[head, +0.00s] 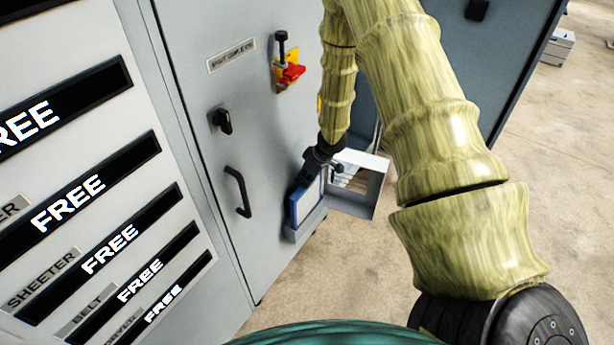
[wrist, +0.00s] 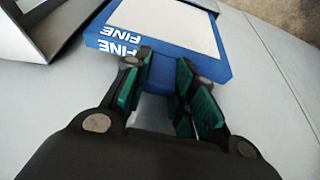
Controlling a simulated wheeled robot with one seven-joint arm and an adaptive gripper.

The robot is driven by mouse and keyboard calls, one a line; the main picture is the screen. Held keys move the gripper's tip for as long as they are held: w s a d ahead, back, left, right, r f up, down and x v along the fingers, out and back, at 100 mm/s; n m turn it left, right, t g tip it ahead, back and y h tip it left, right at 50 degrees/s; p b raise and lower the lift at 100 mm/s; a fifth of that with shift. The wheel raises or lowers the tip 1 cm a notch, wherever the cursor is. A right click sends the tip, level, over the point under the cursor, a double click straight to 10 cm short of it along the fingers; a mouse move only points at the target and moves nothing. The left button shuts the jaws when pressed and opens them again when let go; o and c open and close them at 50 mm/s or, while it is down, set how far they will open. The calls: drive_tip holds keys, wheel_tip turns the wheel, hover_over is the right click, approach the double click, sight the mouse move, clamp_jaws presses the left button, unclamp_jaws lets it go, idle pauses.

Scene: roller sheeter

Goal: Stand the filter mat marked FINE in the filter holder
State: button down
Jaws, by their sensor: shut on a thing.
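The filter mat marked FINE (wrist: 160,40) is a blue-framed panel with a pale centre. In the wrist view its FINE marking lies just beyond my fingers. My gripper (wrist: 165,78) is shut on the mat's blue tab at its near edge. In the head view the blue mat (head: 304,205) stands nearly upright against the grey cabinet, below my gripper (head: 304,184).
An open pale box (head: 366,191) sticks out just right of the mat; it also shows in the wrist view (wrist: 28,38). The cabinet door has a black handle (head: 237,192), a black knob (head: 221,121) and a red switch (head: 290,73). Open concrete floor lies to the right.

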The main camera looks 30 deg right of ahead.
drive_tip(key=shift+f+b, duration=1.45)
drive_tip(key=shift+f, duration=1.5)
drive_tip(key=c, duration=1.1)
unclamp_jaws()
drive_tip(key=shift+r, duration=0.1)
drive_tip(key=v, duration=1.2)
